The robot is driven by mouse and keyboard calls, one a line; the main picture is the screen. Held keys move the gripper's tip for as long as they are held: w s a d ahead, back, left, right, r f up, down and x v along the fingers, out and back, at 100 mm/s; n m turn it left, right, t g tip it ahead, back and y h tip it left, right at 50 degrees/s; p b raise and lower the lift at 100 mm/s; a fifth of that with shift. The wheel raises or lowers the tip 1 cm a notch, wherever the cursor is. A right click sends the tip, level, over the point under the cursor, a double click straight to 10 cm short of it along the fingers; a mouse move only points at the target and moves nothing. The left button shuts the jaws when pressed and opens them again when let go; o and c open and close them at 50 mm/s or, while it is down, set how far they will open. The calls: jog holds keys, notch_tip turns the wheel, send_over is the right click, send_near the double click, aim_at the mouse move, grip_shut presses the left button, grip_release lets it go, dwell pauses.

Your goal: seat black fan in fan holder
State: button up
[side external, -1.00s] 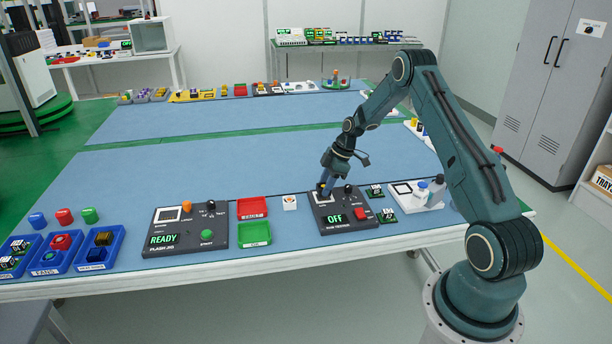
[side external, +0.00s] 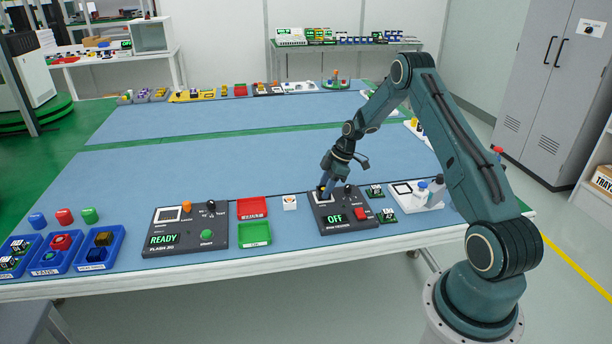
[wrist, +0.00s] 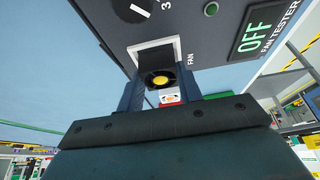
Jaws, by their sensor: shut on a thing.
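The black fan (wrist: 158,79) with a yellow hub sits between the two fingers of my gripper (wrist: 157,86) in the wrist view. The fan holder (wrist: 153,53) is a white-framed square on the dark fan tester (wrist: 195,30), marked FAN. The fan lies at the edge of the holder in that view; I cannot tell whether it is fully inside. In the side view, my gripper (side external: 325,190) points down at the holder (side external: 325,197) at the tester's upper left, and its fingers mostly hide the fan. The tester (side external: 343,222) display reads OFF.
A knob (side external: 348,189) and a red button (side external: 362,214) stand close to the right of my gripper. Small green boards (side external: 387,215) lie right of the tester.

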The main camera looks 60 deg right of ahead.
jog(key=shift+f, duration=0.25)
dwell(0.4)
jog(key=o, duration=1.1)
jog(key=shift+c, duration=0.2)
jog(key=v, duration=1.4)
